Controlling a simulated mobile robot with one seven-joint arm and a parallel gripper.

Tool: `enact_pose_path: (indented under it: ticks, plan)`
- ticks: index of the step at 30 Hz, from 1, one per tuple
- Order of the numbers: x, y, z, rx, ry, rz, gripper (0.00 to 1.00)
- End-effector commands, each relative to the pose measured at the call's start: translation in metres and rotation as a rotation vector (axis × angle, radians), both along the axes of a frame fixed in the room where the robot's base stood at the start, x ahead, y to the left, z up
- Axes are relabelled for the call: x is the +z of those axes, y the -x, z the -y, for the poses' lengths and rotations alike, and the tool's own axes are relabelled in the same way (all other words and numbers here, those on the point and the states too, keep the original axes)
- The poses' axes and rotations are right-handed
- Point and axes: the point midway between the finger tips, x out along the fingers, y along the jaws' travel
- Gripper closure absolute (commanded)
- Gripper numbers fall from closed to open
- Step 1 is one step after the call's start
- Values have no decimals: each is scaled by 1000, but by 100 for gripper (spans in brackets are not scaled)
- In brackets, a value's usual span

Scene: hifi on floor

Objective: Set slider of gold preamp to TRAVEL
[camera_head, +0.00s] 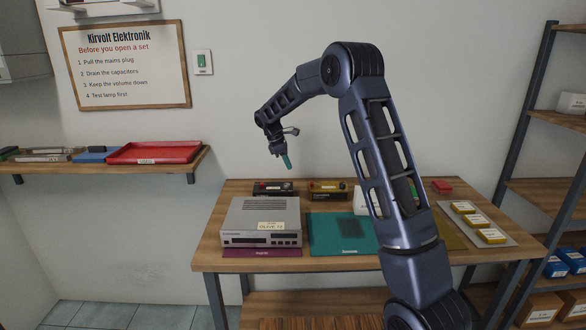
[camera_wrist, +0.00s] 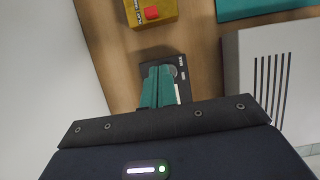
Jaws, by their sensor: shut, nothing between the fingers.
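The gold preamp (camera_head: 328,190) is a small gold box at the back of the table, left of my arm in the head view. In the wrist view its edge, with a red part on it, shows at the top (camera_wrist: 150,13). Its slider is too small to make out. My gripper (camera_head: 287,163) has teal fingers, shut and empty, pointing down in the air above the back of the table. In the wrist view the gripper (camera_wrist: 158,70) lies over a black device (camera_wrist: 182,75), apart from the gold preamp.
The black device stands left of the gold preamp in the head view (camera_head: 273,187). A grey deck (camera_head: 262,218) stands in front of it. A teal mat (camera_head: 325,232) lies right of the deck. A tray with yellow boxes (camera_head: 470,222) is at the right.

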Motion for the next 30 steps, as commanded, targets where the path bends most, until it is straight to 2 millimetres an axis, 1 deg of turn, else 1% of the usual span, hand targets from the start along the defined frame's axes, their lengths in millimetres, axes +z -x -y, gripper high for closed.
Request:
enact_pose_path:
  ticks: [3, 14, 15, 18, 21, 25, 30]
  plan:
    - [-19, 0, 8, -1, 2, -3, 100]
    - [-78, 0, 31, -1, 2, -2, 100]
    - [-80, 0, 36, -2, 1, 0, 100]
    - [-78, 0, 51, -1, 0, 2, 100]
    - [-78, 0, 61, -2, 0, 1, 100]
    - [-78, 0, 69, -1, 0, 0, 100]
    - [-78, 0, 72, 0, 0, 0, 100]
